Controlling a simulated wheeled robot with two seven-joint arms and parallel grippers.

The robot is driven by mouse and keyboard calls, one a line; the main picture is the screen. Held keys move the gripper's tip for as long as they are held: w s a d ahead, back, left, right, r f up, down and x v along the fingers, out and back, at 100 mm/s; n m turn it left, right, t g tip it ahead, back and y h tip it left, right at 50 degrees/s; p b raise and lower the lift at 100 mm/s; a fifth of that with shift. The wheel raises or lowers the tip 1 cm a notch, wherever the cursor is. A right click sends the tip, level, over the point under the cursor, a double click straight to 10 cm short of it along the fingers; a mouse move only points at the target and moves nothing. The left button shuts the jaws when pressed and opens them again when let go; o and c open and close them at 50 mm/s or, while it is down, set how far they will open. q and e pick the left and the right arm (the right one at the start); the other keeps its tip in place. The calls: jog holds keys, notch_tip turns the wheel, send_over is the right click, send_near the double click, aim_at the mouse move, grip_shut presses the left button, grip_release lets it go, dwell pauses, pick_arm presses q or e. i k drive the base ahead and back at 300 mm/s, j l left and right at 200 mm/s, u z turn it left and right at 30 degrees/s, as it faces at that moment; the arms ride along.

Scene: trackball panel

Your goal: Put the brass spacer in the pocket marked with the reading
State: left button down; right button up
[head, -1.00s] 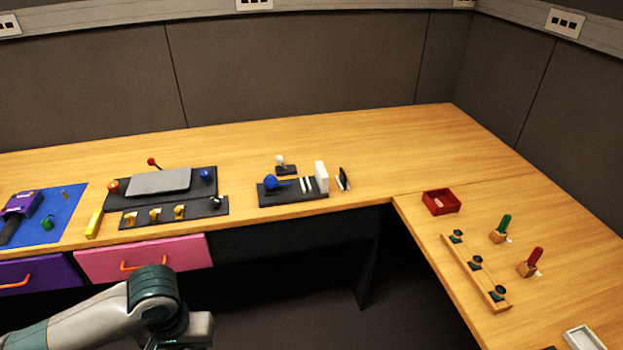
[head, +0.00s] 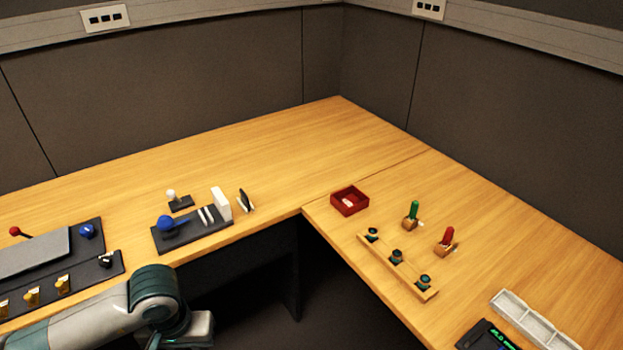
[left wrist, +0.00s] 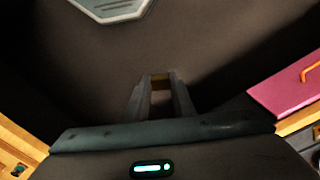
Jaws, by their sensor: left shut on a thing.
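My left gripper (left wrist: 160,88) is shut on a small brass-coloured piece, seemingly the brass spacer (left wrist: 161,77), between its fingertips in the left wrist view. In the head view my left arm comes in low on the left, and the spacer cannot be made out there. A pale tray with several pockets (head: 497,298) lies at the lower right on the right-hand table, far from the gripper. A black panel with green lit characters (head: 488,337) lies beside it, cut off by the bottom edge. Its reading and any pocket marks are too small to read. My right gripper is not in view.
A red box (head: 350,201), a wooden rack (head: 399,268) and green (head: 413,212) and red (head: 447,240) handled tools stand on the right-hand table. A black panel with a blue knob (head: 165,224) is on the back table. The back corner is clear.

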aim_at(508, 309)
jog(key=i+z, duration=0.1)
jog(key=z, duration=0.35)
jog(key=i+j+z, duration=0.1)
jog(key=z, duration=0.75)
jog(key=i+j+z, duration=0.1)
jog(key=z, duration=0.25)
jog(key=i+j+z, duration=0.1)
jog(key=z, duration=0.3)
jog(key=i+j+z, duration=0.1)
jog(key=z, duration=0.25)
jog(key=i+j+z, duration=0.2)
jog(key=i+j, duration=0.05)
jog(key=j, duration=0.05)
